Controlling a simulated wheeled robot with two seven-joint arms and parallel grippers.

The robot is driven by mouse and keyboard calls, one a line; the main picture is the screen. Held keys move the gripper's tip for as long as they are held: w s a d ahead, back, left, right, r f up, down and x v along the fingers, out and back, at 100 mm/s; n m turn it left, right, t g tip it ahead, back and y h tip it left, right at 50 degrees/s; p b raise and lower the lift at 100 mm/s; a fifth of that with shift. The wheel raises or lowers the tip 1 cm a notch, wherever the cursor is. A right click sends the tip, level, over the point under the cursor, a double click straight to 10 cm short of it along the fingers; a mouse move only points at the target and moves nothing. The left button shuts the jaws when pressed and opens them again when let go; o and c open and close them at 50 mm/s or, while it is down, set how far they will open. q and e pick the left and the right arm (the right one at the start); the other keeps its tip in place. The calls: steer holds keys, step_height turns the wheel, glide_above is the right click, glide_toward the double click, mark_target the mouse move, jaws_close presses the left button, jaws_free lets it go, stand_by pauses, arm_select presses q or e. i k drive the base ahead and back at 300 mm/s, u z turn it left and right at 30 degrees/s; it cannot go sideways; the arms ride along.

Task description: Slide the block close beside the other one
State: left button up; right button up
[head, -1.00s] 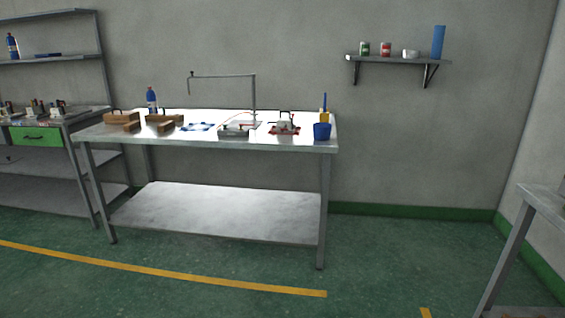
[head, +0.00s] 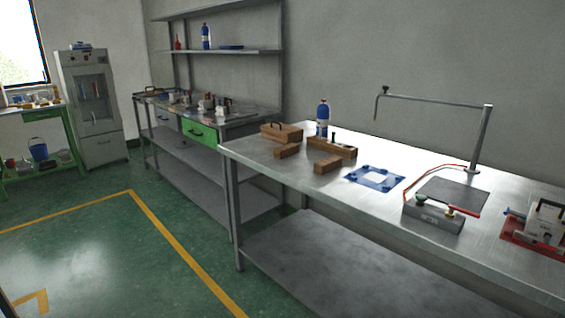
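Several brown blocks are at the left end of the steel table (head: 400,212) in the head view. A block with a black handle (head: 281,133) stands at the back left corner. A small plain block (head: 287,151) lies in front of it. To the right, a longer block with a dark fitting on top (head: 333,147) lies behind another small plain block (head: 327,165). The two small blocks are apart, with bare steel between them. Neither of my grippers is in view.
A blue bottle (head: 322,118) stands behind the blocks. A blue mat (head: 375,178), a grey device (head: 433,214), a bent metal stand (head: 482,140) and a clamp fixture (head: 544,224) are to the right. A cluttered bench (head: 190,112) stands left. The green floor (head: 90,255) is open.

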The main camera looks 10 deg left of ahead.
mark_target(281, 153)
steer(key=u, duration=0.1)
steer(key=i, duration=0.25)
steer(key=u, duration=1.05)
steer(key=i, duration=2.5)
steer(key=z, duration=1.9)
